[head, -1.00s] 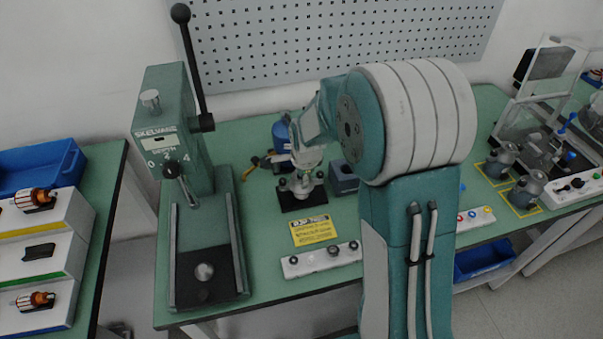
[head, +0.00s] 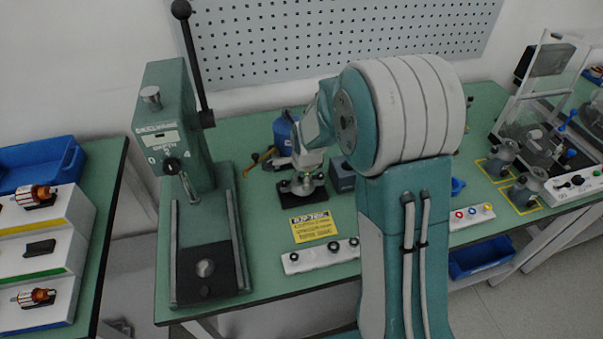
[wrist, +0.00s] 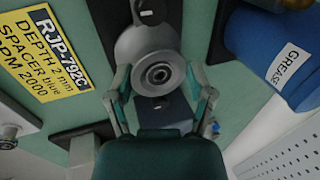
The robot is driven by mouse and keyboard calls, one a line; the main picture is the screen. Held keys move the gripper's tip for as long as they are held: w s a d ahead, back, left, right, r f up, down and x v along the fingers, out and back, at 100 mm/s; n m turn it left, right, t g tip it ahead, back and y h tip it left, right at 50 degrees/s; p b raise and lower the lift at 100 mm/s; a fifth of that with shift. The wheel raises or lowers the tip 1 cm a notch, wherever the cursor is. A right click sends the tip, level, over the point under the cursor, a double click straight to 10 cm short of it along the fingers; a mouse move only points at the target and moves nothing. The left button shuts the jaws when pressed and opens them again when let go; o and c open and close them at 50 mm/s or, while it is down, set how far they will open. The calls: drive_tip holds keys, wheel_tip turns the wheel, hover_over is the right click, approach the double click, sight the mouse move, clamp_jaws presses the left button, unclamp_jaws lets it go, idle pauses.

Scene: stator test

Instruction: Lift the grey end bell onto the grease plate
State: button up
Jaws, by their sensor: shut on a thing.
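The grey end bell (wrist: 140,42) is large in the wrist view, with a round bearing hole facing the camera. My gripper (wrist: 158,78) has a finger on each side of it and is shut on it. In the head view my gripper (head: 306,163) is low over the bench, above a black base (head: 303,197) with small round parts. The end bell is not clear there. I cannot tell for sure which surface is the grease plate. The blue grease can (wrist: 270,48) is on the right in the wrist view, and behind my gripper in the head view (head: 283,128).
A green lever press (head: 175,120) stands at the left. A yellow label (head: 313,225) and a white strip with knobs (head: 320,256) lie in front. A dark grey block (head: 342,177) is just right of my gripper. Motor housings (head: 510,170) stand at the right.

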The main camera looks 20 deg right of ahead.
drive_tip(key=shift+f, duration=0.1)
drive_tip(key=shift+a+f, duration=0.1)
drive_tip(key=shift+f, duration=0.4)
drive_tip(key=o, duration=1.2)
drive_tip(key=shift+o, duration=0.2)
drive_tip(key=v, duration=1.1)
drive_tip(key=shift+r, duration=0.4)
